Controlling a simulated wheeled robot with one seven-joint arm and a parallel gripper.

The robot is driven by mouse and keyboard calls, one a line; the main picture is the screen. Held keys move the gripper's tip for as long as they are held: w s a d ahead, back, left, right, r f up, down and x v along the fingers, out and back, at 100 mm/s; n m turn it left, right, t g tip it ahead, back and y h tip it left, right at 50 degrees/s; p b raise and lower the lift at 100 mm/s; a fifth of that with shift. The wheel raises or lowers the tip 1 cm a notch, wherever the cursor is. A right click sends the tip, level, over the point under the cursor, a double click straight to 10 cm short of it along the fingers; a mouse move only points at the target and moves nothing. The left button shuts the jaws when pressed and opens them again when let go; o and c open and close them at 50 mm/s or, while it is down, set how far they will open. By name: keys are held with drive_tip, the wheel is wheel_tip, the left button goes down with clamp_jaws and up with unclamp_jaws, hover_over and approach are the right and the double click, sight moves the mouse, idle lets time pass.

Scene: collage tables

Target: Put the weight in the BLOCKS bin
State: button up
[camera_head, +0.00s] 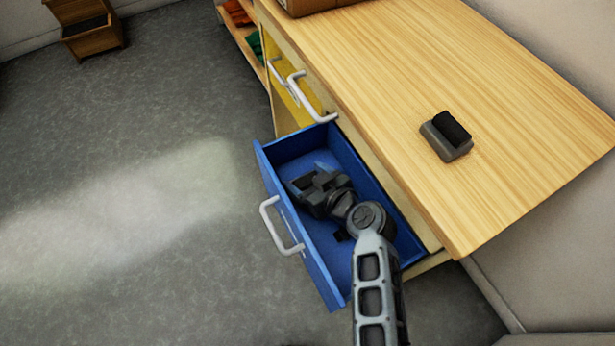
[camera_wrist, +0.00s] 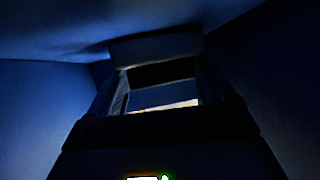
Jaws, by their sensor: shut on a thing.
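My gripper (camera_head: 318,186) is down inside the open blue drawer (camera_head: 283,150). In the dark wrist view the gripper (camera_wrist: 157,75) is shut on a dark, blocky thing (camera_wrist: 155,47) across its fingertips. This may be the weight, but it is too dark to tell. In the head view the gripper hides what it holds. I cannot read a BLOCKS label on anything in view.
The wooden tabletop (camera_head: 440,70) bears a grey block with a black top (camera_head: 447,138) and part of a brown box (camera_head: 300,5). A yellow drawer (camera_head: 290,92) is beside the blue one. A wooden bin (camera_head: 92,40) stands at upper left; the grey floor (camera_head: 150,150) is clear.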

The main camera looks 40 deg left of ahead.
drive_tip(key=o, duration=1.5)
drive_tip(key=shift+d+r, duration=0.1)
drive_tip(key=v, duration=0.7)
drive_tip(key=shift+d, duration=0.1)
